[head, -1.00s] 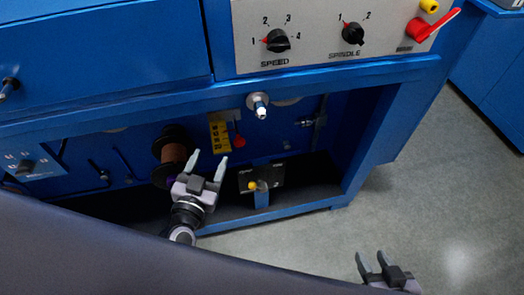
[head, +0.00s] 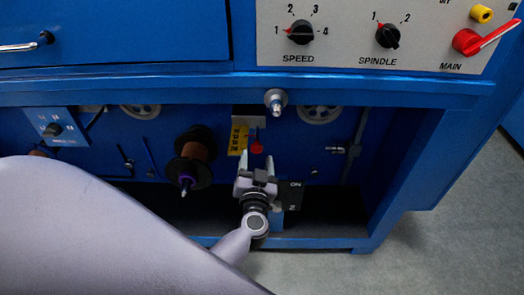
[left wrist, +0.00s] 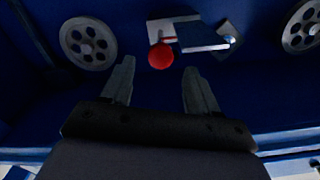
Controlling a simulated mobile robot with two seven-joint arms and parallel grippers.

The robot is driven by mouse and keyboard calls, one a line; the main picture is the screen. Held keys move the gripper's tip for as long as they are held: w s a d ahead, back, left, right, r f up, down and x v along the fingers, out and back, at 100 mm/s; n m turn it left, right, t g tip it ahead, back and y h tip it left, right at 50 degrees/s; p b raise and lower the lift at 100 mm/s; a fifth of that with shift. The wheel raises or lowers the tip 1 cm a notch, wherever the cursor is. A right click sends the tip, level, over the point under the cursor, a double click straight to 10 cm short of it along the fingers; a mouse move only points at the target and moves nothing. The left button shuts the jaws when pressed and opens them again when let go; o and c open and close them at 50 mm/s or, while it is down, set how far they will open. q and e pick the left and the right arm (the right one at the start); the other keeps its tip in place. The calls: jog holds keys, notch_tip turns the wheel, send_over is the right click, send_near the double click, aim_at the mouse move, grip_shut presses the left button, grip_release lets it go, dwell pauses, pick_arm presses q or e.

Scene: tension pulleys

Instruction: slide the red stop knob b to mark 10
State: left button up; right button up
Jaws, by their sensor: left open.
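The red stop knob (head: 257,147) sits on the recessed blue panel beside a yellow scale (head: 238,139), whose marks are too small to read. In the left wrist view the red knob (left wrist: 161,56) is a round ball hanging below a pale bracket (left wrist: 175,28). My left gripper (head: 256,163) is open, just below the knob in the head view. In the wrist view the knob lies at the gap between the fingertips (left wrist: 159,70), nearer the left one; the fingers do not appear to touch it. My right gripper is out of view.
A copper wire spool (head: 195,153) stands out from the panel left of my gripper. A metal peg (head: 275,99) projects above the knob. A dark ON plate (head: 294,193) is just right of my gripper. Grey pulleys (left wrist: 88,43) flank the knob in the wrist view.

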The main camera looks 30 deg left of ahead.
aim_at(257, 149)
pick_arm(q)
jog(key=b+x, duration=0.1)
jog(key=x, duration=0.4)
jog(key=shift+w+a+b, duration=0.15)
jog(key=shift+w+b, duration=0.2)
grip_shut()
